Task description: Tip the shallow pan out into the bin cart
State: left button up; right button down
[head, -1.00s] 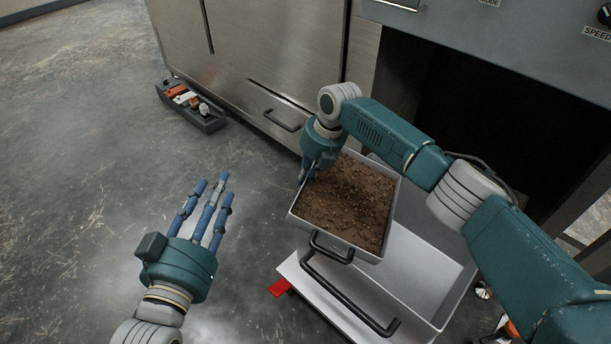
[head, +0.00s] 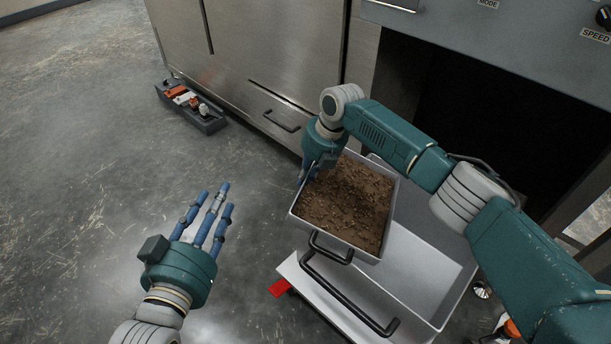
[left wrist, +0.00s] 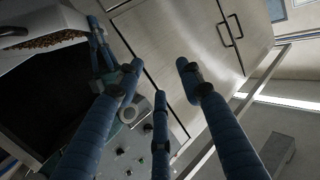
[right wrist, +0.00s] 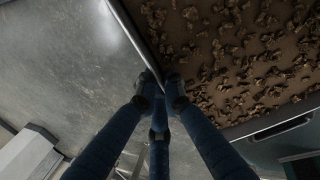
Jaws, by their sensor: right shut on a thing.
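The shallow pan (head: 366,251) is a pale metal tray filled with brown crumbly material, with a black handle on its near side. It sits or hangs over the left part of the bin cart (head: 437,277), a light grey open cart with a black push handle. My right gripper (head: 308,172) is shut on the pan's left rim; its fingers meet at the rim in the right wrist view (right wrist: 162,92). The pan looks nearly level. My left gripper (head: 212,190) is open and empty, above the floor left of the cart. The pan also shows in the left wrist view (left wrist: 30,28).
A steel cabinet (head: 260,60) stands behind, with a dark open bay (head: 470,110) to its right. A dark tray of small items (head: 190,106) lies on the floor by the cabinet. A red piece (head: 279,287) sits at the cart's lower left. The floor at left is clear.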

pick_arm(q)
jog(key=shift+s+a+f+g+y+p, duration=0.1)
jog(key=shift+s+a+f+g+y, duration=0.2)
jog(key=shift+f, duration=0.35)
jog(key=shift+s+d+f+g+h+p, duration=0.15)
jog(key=shift+f+g, duration=0.2)
jog(key=shift+f, duration=0.25)
jog(key=shift+s+a+f+g+y+p, duration=0.1)
jog(key=shift+a+f+g+y, duration=0.2)
jog(key=shift+f, duration=0.35)
pick_arm(e)
jog(key=shift+d+r+y, duration=0.1)
jog(key=shift+r+y, duration=0.2)
jog(key=shift+r, duration=0.15)
pick_arm(q)
jog(key=shift+s+a+f+g+y+p, duration=0.15)
jog(key=shift+s+f+g, duration=0.2)
jog(key=shift+f, duration=0.3)
jog(key=shift+s+a+f+g+p, duration=0.1)
jog(key=shift+s+a+f+g, duration=0.1)
jog(key=shift+s+f+g, duration=0.35)
jog(key=shift+s+a+f+g+y+p, duration=0.1)
jog(key=shift+s+a+f+g+p, duration=0.1)
jog(key=shift+f, duration=0.6)
pick_arm(e)
jog(key=shift+d+r, duration=0.15)
jog(key=shift+r, duration=0.3)
